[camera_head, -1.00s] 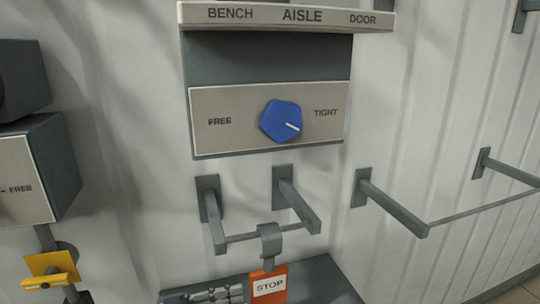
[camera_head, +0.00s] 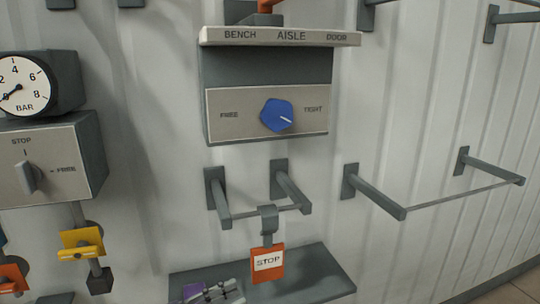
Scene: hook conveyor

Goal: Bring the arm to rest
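Neither of my grippers shows in the head view. A control box (camera_head: 222,130) on the wall has a blue knob (camera_head: 276,115) between FREE and TIGHT, its white mark pointing to the lower right. A ledge (camera_head: 346,40) above it reads BENCH, AISLE, DOOR. An orange STOP tag (camera_head: 268,276) hangs from a grey hook (camera_head: 268,219) on the bar between two wall brackets. On the left, a second box (camera_head: 88,150) has a grey selector (camera_head: 28,177) pointing up toward STOP.
A gauge (camera_head: 22,86) sits above the left box. Yellow (camera_head: 82,243) and orange (camera_head: 14,277) fittings are below it. A dark shelf (camera_head: 305,276) holds a grey and purple item (camera_head: 214,292), cut by the frame. A longer bar rack (camera_head: 374,192) juts out at right.

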